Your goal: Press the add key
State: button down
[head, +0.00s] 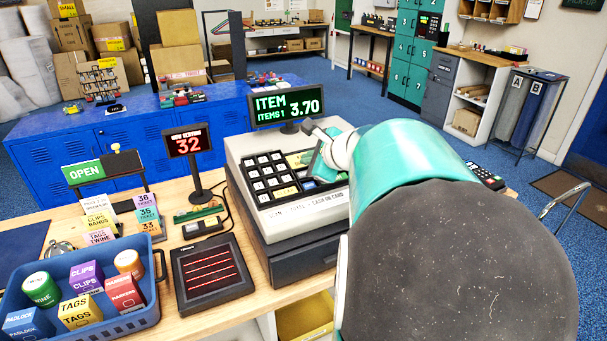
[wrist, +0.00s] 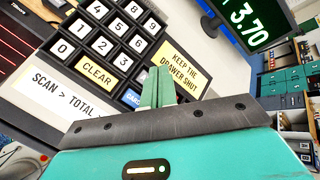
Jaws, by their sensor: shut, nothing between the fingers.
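The cash register (head: 310,207) stands on the wooden counter with its keypad (head: 268,177) facing me. In the wrist view I see white number keys (wrist: 101,45), a yellow CLEAR key (wrist: 97,71) and part of a blue key (wrist: 132,98). I cannot read an add key in either view; part of the keypad is hidden behind my gripper. My gripper (wrist: 156,74) is shut and empty, its green fingertips over the right side of the keypad, near the "keep the drawer shut" label (wrist: 180,68). Whether they touch a key I cannot tell. The register display (head: 287,104) reads ITEM 3.70, ITEMS: 1.
A flat black scanner (head: 211,272) with red lines lies left of the register. A "now serving 32" sign (head: 188,143) stands behind it. A blue basket (head: 128,320) of small goods is at the front left. A card terminal (head: 486,177) sits to the right.

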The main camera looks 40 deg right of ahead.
jog(key=shift+s+a+r, duration=0.1)
jog(key=shift+s+r, duration=0.05)
jog(key=shift+r, duration=0.65)
jog(key=shift+s+r, duration=0.15)
jog(key=shift+r, duration=0.65)
jog(key=s+a+f+n+g+y, duration=0.1)
jog(key=s+a+n+g+y, duration=0.1)
jog(key=a+n, duration=0.7)
jog(key=s+a+f+n+g+y, duration=0.15)
jog(key=a+n, duration=0.25)
jog(key=a, duration=0.8)
jog(key=s+a+f+n+g+h, duration=0.1)
jog(key=s+a+f+n, duration=0.1)
jog(key=s+a+n, duration=0.3)
jog(key=s+a+f+n+g+h, duration=0.1)
jog(key=s+a+f+n, duration=0.2)
jog(key=s+n, duration=0.3)
jog(key=a+n, duration=0.1)
jog(key=n, duration=0.2)
jog(key=shift+s+a+f+n, duration=0.25)
jog(key=shift+s+a+n, duration=0.1)
jog(key=shift+s+n, duration=0.05)
